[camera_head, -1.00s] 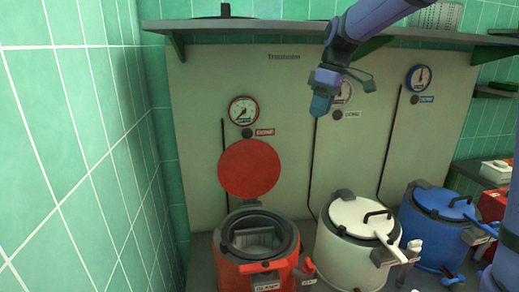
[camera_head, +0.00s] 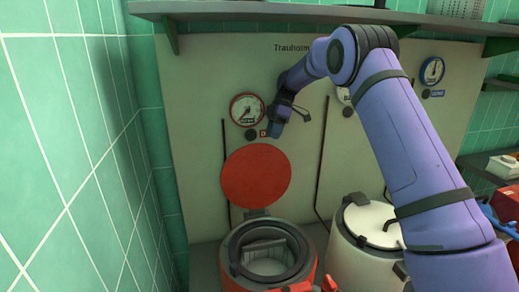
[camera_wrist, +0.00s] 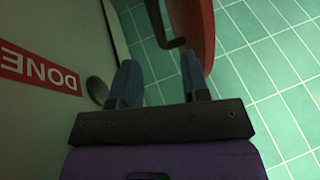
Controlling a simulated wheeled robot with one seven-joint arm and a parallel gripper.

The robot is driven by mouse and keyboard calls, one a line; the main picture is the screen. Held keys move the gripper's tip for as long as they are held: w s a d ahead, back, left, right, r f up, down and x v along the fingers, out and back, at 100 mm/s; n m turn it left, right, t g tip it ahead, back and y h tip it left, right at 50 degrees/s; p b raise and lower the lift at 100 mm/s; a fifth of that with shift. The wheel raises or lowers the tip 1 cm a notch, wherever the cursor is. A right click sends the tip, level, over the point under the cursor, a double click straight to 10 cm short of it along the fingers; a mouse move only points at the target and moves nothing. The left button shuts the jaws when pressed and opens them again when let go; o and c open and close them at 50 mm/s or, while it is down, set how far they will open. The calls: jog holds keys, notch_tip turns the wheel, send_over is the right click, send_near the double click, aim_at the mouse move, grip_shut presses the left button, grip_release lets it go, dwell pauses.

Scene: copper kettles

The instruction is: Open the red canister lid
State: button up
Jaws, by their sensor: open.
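The red canister (camera_head: 313,278) stands at the bottom of the head view with its top open and its grey inside showing. Its round red lid (camera_head: 256,176) stands raised behind the opening, flat face toward the head camera. My gripper (camera_head: 276,130) is above the lid, near the panel and just right of the gauge. In the wrist view my gripper (camera_wrist: 160,80) is open, with nothing between its blue fingers. The lid's edge (camera_wrist: 201,30) and a dark handle (camera_wrist: 160,22) show beyond the fingers.
A round gauge (camera_head: 247,109) is on the panel above the lid. A red DONE label (camera_wrist: 38,70) and a dark knob (camera_wrist: 97,90) are close to the left finger. A white canister (camera_head: 352,262) stands to the right, partly behind my arm. A shelf (camera_head: 220,9) runs overhead.

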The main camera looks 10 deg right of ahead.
aim_at(266, 152)
jog(key=x, duration=0.7)
jog(key=shift+a+f, duration=0.25)
grip_shut()
